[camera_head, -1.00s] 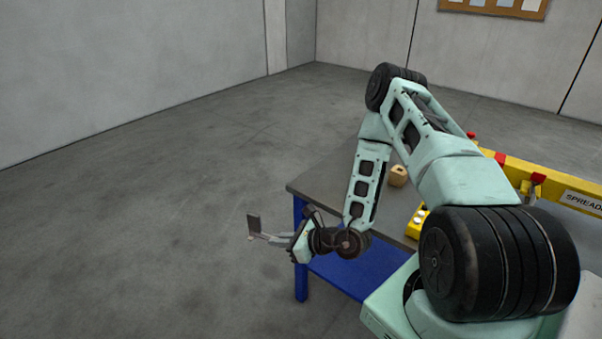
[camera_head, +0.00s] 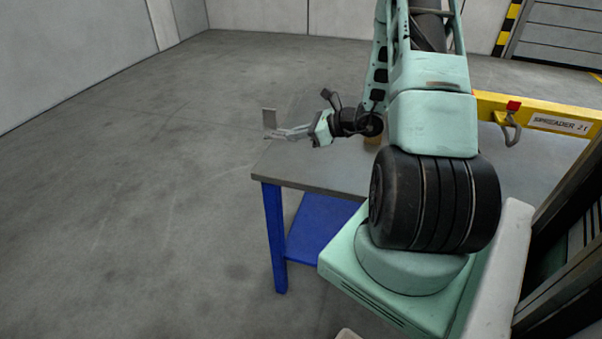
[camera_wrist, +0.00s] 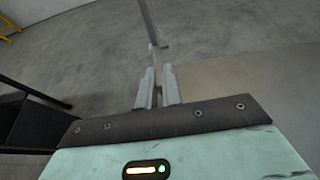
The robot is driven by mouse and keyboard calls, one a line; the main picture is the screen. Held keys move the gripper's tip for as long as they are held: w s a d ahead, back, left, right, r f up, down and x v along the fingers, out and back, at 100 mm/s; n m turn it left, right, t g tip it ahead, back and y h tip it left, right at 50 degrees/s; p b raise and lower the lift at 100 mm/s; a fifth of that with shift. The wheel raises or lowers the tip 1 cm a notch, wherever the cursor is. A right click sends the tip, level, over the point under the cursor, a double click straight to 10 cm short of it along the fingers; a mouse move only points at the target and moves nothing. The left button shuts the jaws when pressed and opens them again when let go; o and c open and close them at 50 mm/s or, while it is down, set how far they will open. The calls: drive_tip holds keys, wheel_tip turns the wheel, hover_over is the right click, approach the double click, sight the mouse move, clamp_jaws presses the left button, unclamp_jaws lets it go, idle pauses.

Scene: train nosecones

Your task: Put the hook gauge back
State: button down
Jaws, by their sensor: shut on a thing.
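The hook gauge (camera_head: 269,117) shows in the head view as a thin grey plate standing upright at my fingertips. In the wrist view it is a long grey bar (camera_wrist: 148,22) running up from between the fingers; its hook shape cannot be made out. My gripper (camera_head: 276,134) is shut on its lower end and points left. The gripper, seen also in the wrist view (camera_wrist: 159,72), holds the gauge up in the air, near the left end of the table in the head view.
A table with a grey top (camera_head: 310,178) and blue legs stands below my arm. A tan block (camera_head: 373,139) on it is partly hidden by my arm. A yellow spreader beam (camera_head: 545,119) with a hanging shackle (camera_head: 513,131) is at the right. The floor at the left is clear.

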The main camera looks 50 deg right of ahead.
drive_tip(key=b, duration=0.1)
hover_over(315, 163)
wheel_tip(315, 163, down, 4)
drive_tip(key=shift+d+r, duration=0.1)
drive_tip(key=shift+r, duration=0.15)
drive_tip(key=shift+f+p, duration=0.35)
drive_tip(key=shift+f, duration=2.35)
drive_tip(key=shift+f, duration=0.1)
drive_tip(key=shift+f, duration=0.15)
drive_tip(key=c, duration=1.6)
unclamp_jaws()
drive_tip(key=shift+o, duration=0.2)
drive_tip(key=shift+r, duration=0.2)
